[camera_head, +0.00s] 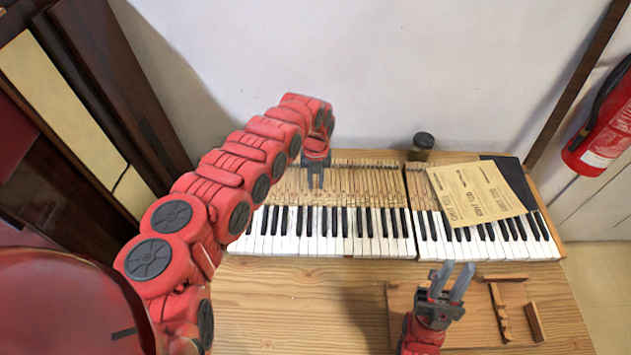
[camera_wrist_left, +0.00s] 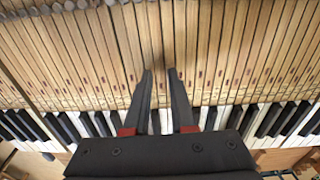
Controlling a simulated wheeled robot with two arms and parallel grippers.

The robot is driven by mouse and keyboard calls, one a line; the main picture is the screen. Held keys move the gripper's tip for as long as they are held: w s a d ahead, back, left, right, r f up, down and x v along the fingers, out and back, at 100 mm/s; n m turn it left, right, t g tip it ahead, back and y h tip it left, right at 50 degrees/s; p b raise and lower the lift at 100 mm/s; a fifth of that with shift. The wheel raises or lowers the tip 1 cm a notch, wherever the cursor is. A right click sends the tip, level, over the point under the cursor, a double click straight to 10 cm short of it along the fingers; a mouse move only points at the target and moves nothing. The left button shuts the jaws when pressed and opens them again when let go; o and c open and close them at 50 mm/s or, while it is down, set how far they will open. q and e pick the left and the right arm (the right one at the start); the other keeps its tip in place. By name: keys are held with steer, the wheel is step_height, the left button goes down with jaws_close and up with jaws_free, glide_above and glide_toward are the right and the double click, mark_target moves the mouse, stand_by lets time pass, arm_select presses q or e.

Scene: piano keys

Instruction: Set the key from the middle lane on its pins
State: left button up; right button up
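The keyboard's white and black keys (camera_head: 300,245) run across the table, with long wooden key sticks (camera_head: 270,185) behind them. My left gripper (camera_head: 316,186) points down over these sticks, left of the keyboard's middle. In the left wrist view its two fingertips (camera_wrist_left: 160,72) stand a little apart over the wooden sticks (camera_wrist_left: 100,50); no grip on a key is visible. A white key front (camera_wrist_left: 165,121) shows between the fingers. My right gripper (camera_head: 449,277) is open and empty in front of the keys, above a wooden tray (camera_head: 405,310). I cannot tell which key is the middle-lane one.
Two wooden pieces (camera_head: 500,312) (camera_head: 535,322) lie at the tray's right. A brown paper (camera_head: 475,192) covers part of the right-hand keys. A dark jar (camera_head: 421,146) stands behind the keyboard. The table front left of the tray (camera_head: 300,300) is clear.

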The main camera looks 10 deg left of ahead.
arm_select(q)
steer(key=shift+r+p, duration=0.4)
steer(key=shift+r, duration=0.55)
steer(key=o, duration=0.6)
steer(key=shift+f, duration=0.1)
steer(key=shift+c, duration=0.2)
steer(key=shift+r+p, duration=1.5)
steer(key=shift+r, duration=1)
